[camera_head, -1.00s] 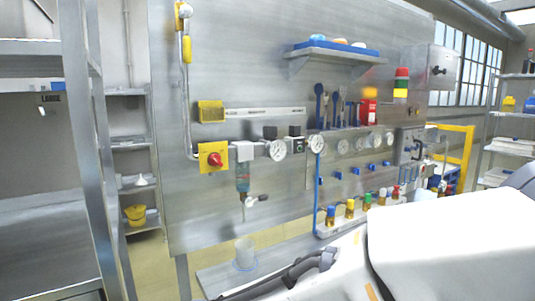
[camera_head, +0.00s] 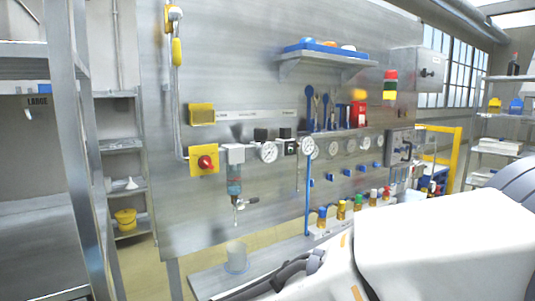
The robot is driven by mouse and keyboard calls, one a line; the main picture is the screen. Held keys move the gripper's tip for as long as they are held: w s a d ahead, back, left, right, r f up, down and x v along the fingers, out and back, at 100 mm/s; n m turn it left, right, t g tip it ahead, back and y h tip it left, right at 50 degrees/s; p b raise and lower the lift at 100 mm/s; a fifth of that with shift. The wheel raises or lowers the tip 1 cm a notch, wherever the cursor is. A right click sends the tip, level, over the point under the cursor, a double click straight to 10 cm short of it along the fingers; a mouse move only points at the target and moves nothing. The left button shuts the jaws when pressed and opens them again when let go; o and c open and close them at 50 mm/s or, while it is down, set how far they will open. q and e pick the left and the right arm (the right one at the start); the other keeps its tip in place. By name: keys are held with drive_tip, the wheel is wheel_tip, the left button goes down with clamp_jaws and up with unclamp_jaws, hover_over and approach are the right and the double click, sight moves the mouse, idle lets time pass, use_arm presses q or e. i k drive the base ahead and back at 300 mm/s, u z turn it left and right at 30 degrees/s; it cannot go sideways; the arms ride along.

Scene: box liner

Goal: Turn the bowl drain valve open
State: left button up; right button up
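The filter bowl (camera_head: 234,180), a clear cylinder with bluish liquid, hangs under a grey regulator block on the steel panel. The drain valve (camera_head: 246,203) is at its lower end, with a small lever pointing right and slightly up; its exact setting is too small to tell. A clear cup (camera_head: 236,257) stands on the ledge below the valve. A white arm of mine fills the lower right. A dark grey part beside it at the bottom centre may belong to my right gripper; its fingers cannot be made out. My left gripper is not in view.
A red knob on a yellow plate (camera_head: 204,162) is left of the bowl. Gauges (camera_head: 268,152) and a blue tube (camera_head: 308,195) are to the right. Coloured-cap bottles (camera_head: 341,210) line a lower rack. A metal shelf (camera_head: 70,130) stands at left. Space before the bowl is clear.

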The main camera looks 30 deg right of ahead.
sight(239, 203)
drive_tip(key=z, duration=2.75)
drive_tip(key=i, duration=3.3)
drive_tip(key=u, duration=4)
